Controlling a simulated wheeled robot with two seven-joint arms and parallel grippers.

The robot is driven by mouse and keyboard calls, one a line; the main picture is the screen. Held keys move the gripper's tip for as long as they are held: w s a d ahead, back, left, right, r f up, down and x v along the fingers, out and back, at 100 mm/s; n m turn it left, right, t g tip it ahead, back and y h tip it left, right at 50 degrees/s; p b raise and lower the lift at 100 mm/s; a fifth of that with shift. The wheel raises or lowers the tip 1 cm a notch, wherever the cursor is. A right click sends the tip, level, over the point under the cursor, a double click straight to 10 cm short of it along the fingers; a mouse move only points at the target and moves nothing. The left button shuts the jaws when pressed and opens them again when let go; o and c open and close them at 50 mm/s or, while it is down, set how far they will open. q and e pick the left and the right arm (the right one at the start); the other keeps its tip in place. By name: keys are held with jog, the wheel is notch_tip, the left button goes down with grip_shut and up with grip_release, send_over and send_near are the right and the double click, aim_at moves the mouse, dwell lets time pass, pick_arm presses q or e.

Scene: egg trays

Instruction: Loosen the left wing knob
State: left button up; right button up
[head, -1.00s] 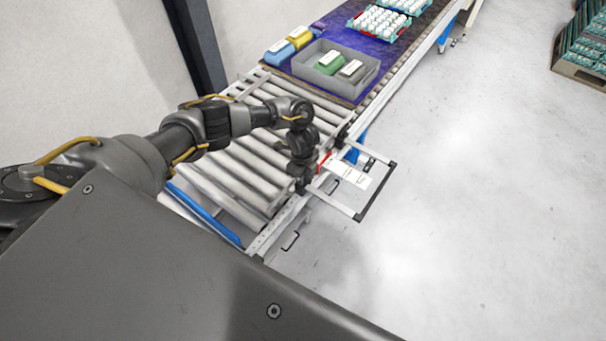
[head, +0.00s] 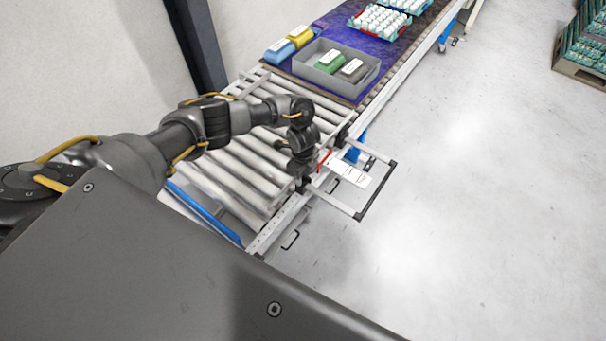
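My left arm reaches in from the left over the roller conveyor. Its gripper (head: 302,183) points down at the conveyor's near side rail, by the near end of a dark-cornered metal frame (head: 374,200) that sticks out over the floor. The fingers are small and dark here, and I cannot tell whether they are open or shut. No wing knob can be made out; the gripper and wrist cover the spot where the frame meets the rail. A white label sheet (head: 349,173) with a red edge lies beside the gripper. My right gripper is not in view.
Bare rollers (head: 232,174) lie under my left arm. A grey bin (head: 306,67) with green and grey cartons stands on the purple belt, beside blue and yellow cartons (head: 299,37). Egg trays (head: 378,20) are farther back. The floor at right is clear up to a stacked pallet (head: 583,50).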

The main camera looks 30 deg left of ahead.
pick_arm(q)
notch_tip(320, 180, up, 9)
jog(key=shift+w+r, duration=0.1)
jog(key=shift+w, duration=0.05)
jog(key=shift+r, duration=0.65)
